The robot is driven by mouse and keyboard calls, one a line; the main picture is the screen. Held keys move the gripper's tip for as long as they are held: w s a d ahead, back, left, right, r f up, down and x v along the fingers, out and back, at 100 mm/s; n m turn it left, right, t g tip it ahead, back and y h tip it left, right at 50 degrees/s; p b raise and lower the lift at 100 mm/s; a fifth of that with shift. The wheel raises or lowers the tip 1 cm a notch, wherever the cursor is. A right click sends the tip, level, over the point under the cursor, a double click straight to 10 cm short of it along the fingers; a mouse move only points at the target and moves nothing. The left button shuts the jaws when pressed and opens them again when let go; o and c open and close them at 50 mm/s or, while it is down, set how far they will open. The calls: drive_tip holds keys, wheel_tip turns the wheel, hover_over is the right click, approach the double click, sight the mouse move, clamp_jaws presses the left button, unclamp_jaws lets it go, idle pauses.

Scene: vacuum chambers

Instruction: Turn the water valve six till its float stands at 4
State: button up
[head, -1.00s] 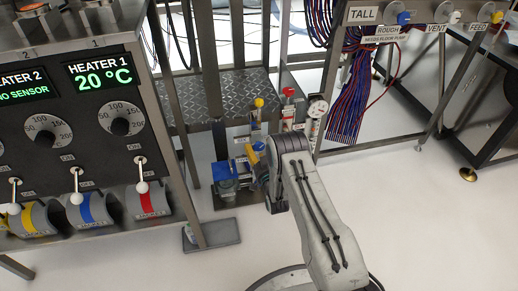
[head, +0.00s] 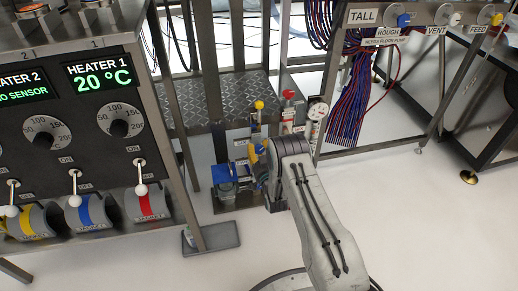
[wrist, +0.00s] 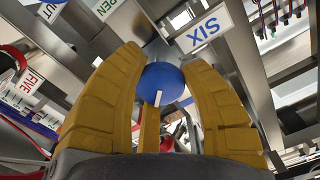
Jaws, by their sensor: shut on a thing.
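In the wrist view, the two yellow fingers of my gripper (wrist: 160,62) are closed on either side of a round blue knob (wrist: 163,82) with a white mark at its lower edge. A white label reading SIX (wrist: 205,32) is just beyond the right finger, so the knob appears to be the valve six handle. In the head view my gripper (head: 262,152) is low beside the blue-topped equipment; the arm and fingers hide the knob there. I cannot make out a float or its reading in either view.
A FIVE label (wrist: 28,83) lies left in the wrist view. The heater panel (head: 110,100) is left; open floor (head: 410,220) is right.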

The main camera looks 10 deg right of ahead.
drive_tip(key=c, duration=0.4)
drive_tip(key=shift+r+n, duration=0.1)
drive_tip(key=shift+n, duration=0.4)
drive_tip(key=o, duration=1.2)
drive_tip(key=shift+s, duration=0.1)
drive_tip(key=s, duration=1.1)
drive_tip(key=shift+s, duration=0.4)
